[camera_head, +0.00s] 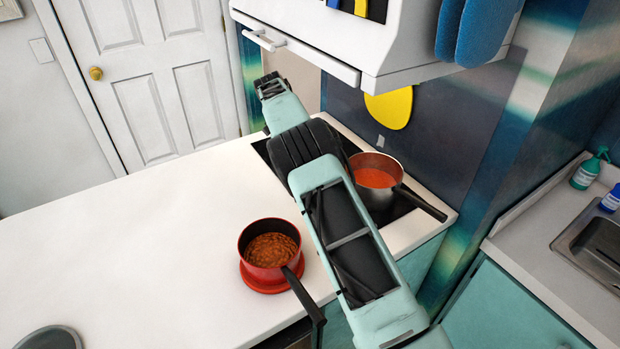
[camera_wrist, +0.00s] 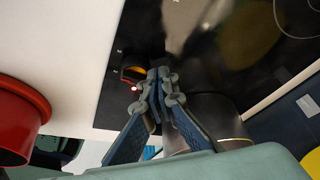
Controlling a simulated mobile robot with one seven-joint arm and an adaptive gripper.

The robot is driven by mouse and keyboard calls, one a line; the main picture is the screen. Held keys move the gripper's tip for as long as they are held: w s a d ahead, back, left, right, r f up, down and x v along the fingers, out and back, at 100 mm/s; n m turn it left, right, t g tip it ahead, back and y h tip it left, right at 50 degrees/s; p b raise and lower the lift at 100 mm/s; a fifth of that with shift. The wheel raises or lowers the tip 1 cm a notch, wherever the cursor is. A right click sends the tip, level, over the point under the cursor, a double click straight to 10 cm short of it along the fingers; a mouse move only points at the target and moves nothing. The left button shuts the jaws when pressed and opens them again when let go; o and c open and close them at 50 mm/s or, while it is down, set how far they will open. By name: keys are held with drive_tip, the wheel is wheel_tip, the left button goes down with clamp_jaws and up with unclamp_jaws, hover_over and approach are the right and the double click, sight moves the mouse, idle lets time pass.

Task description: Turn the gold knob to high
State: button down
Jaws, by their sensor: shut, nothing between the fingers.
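The gold knob (camera_wrist: 135,72) shows in the wrist view as a small gold-topped piece with a dark surround, near the edge of the black cooktop (camera_wrist: 112,105). A small red light (camera_wrist: 134,88) glows beside it. My gripper (camera_wrist: 161,76) is shut and empty, its fingertips just to the right of the knob in the picture. I cannot tell whether they touch it. I cannot read the knob's setting. In the head view my arm crosses the cooktop (camera_head: 408,207) and hides much of it, and I cannot make out the knob there.
A steel pot of orange-red soup (camera_head: 376,178) stands on the cooktop right of my arm. A red pot of brown food (camera_head: 270,250) sits on a red base on the white counter (camera_head: 130,240). A white cabinet (camera_head: 310,40) hangs above. The counter's left side is mostly clear.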

drive_tip(key=shift+s+d+f+b, duration=0.1)
drive_tip(key=shift+s+d+b, duration=0.15)
drive_tip(key=shift+s+b, duration=0.4)
drive_tip(key=v, duration=0.7)
drive_tip(key=shift+w+r, duration=0.15)
drive_tip(key=shift+r, duration=0.25)
